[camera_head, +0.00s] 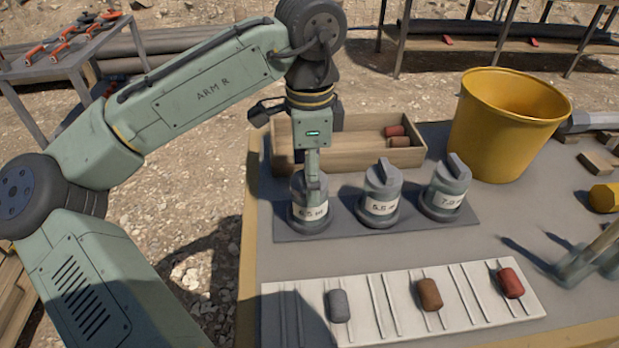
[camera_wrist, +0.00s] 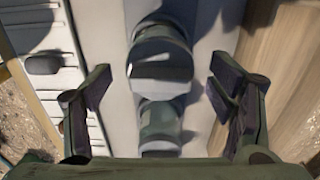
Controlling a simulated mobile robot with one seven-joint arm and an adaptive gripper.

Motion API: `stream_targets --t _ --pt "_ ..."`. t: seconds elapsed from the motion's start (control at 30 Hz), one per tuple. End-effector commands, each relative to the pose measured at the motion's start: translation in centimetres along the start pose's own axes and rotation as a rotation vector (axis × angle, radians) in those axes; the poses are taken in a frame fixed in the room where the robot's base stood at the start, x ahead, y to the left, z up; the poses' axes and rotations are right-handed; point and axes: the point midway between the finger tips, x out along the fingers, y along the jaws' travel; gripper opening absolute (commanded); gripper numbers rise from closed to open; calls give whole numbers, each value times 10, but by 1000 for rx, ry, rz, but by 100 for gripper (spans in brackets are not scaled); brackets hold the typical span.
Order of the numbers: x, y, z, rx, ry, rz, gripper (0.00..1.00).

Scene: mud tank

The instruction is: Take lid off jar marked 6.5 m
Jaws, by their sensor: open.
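The jar marked 6.5 m (camera_head: 309,213) stands upright at the left end of a dark mat (camera_head: 345,231). Its grey lid (camera_head: 299,188) is on, partly hidden behind my gripper (camera_head: 313,178), which points straight down over it. In the wrist view my gripper (camera_wrist: 160,88) is open, with one finger on each side. A grey jar (camera_wrist: 160,60) shows between the fingers, and a second jar (camera_wrist: 160,122) lies below it in the picture; no label is readable there. I cannot tell whether a finger touches the lid.
Jars marked 5.5 m (camera_head: 380,195) and apparently 7.0 m (camera_head: 446,189), both lidded, stand to the right. A wooden box (camera_head: 350,158) lies behind. A white grooved board (camera_head: 390,318) with core pieces lies in front. A yellow bucket (camera_head: 497,135) stands at back right.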

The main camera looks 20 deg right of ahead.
Motion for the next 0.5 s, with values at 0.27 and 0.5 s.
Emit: stream_targets --t 0.27,0.5 --pt "0 0 0 0 0 0 68" --pt "0 0 0 -1 0 0 52"
